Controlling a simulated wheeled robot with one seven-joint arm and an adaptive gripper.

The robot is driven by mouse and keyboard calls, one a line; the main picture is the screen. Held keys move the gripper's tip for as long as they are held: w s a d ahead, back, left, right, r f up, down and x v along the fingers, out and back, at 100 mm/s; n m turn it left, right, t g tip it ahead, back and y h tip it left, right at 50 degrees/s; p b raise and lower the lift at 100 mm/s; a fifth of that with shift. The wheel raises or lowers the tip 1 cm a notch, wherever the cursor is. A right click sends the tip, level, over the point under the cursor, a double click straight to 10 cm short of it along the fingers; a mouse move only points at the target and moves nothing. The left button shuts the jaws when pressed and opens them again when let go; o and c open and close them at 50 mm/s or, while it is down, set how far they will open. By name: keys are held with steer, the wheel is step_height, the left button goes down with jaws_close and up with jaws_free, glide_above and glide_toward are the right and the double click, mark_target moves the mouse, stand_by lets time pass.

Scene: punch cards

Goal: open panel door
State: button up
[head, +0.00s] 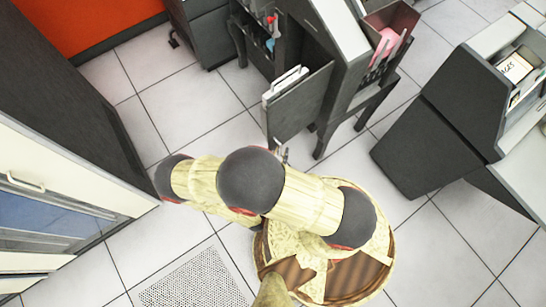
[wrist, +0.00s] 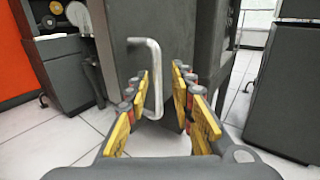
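The panel door (wrist: 173,28) is a dark grey upright panel straight ahead in the wrist view. A bent silver bar handle (wrist: 156,62) stands out from it. My gripper (wrist: 162,72) is open, with its yellow fingers on either side of the handle's upright bar. The bar appears nearer the left finger; I cannot tell whether they touch. In the head view, a dark panel (head: 302,103) stands at an angle to the grey machine (head: 335,32); it appears to be the door. My gripper is mostly hidden behind my arm there.
A dark machine with a light top (head: 440,125) stands to the right. A dark cabinet with a cream front (head: 60,180) stands at the left. Another dark cabinet (head: 205,35) is at the back. Tiled floor (head: 165,105) lies clear between them.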

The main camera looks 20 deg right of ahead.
steer(key=v, duration=1)
steer(key=shift+a, duration=0.15)
steer(key=shift+s, duration=0.1)
stand_by(0.4)
steer(key=w+a+r+m+g+y, duration=0.1)
steer(key=w+r+m+g+y, duration=0.15)
steer(key=r+m+g, duration=0.75)
steer(key=w+a+r+m+g+y, duration=0.1)
steer(key=w+a+r+m+g, duration=0.2)
steer(key=r+m, duration=0.75)
steer(key=s+d+r+m+t+y, duration=0.1)
steer(key=d+r+m+y, duration=0.1)
steer(key=r, duration=0.7)
steer(key=s+d+r+m+t+y, duration=0.2)
steer(key=d+r+y, duration=0.1)
steer(key=r, duration=0.7)
steer(key=s+d+r+m+t+y, duration=0.1)
steer(key=d+r+m+t+y, duration=0.1)
steer(key=r, duration=0.7)
steer(key=shift+s+d+r+m+y, duration=0.25)
steer(key=shift+d+m+y, duration=0.2)
steer(key=shift+d+y, duration=0.6)
steer(key=shift+w+d, duration=0.1)
steer(key=shift+d, duration=0.05)
